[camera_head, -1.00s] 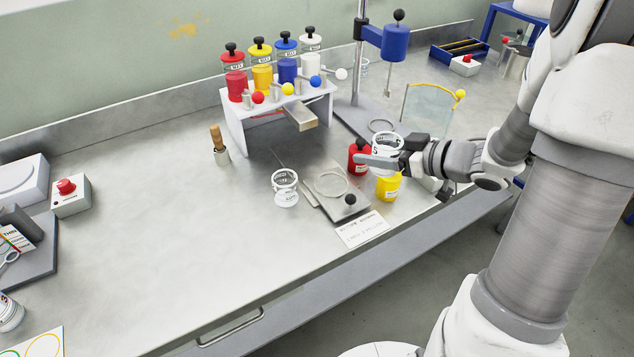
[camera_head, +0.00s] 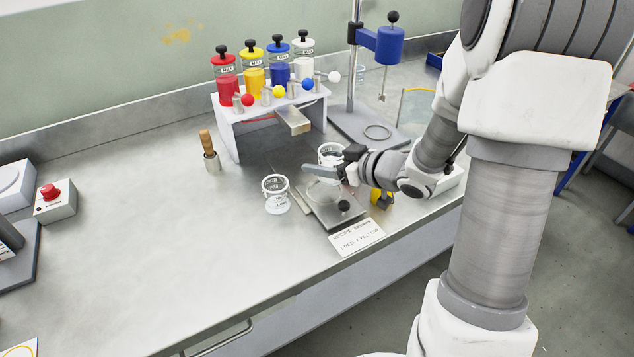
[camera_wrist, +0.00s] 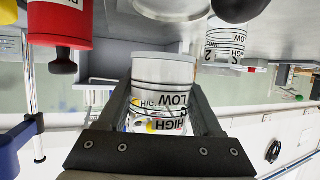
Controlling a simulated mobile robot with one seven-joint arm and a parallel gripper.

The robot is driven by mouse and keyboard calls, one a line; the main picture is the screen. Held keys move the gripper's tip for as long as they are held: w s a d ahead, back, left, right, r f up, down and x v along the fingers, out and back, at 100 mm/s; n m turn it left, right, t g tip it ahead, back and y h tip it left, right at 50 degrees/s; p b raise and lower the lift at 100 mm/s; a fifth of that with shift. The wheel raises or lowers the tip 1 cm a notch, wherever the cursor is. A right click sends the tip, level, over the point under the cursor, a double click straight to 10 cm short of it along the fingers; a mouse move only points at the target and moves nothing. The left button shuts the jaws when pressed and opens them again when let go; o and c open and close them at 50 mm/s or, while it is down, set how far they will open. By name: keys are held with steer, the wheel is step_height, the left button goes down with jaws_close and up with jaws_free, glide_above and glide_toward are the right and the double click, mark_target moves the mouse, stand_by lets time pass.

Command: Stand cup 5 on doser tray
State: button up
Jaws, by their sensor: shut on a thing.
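A clear cup with a white rim and black HIGH and LOW marks (camera_head: 331,152) is between the jaws of my gripper (camera_head: 328,170). It fills the middle of the wrist view (camera_wrist: 163,72), which is upside down; its number is not readable there.
A white rack (camera_head: 228,130) with red, yellow, blue and white dosers stands behind. A stirrer in a holder (camera_head: 209,155) is left of it. A yellow jar (camera_head: 380,198) is partly behind my gripper. A card (camera_head: 357,237) lies in front. The bench's left middle is clear.

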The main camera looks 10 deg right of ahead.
mark_target(317, 187)
steer(key=shift+w+a+f, duration=0.45)
steer(key=shift+a+f, duration=0.05)
steer(key=shift+a, duration=0.1)
steer(key=shift+f+b, duration=0.85)
steer(key=shift+f, duration=1.1)
steer(key=shift+f, duration=0.15)
steer(key=o, duration=1.5)
steer(key=shift+c, duration=0.2)
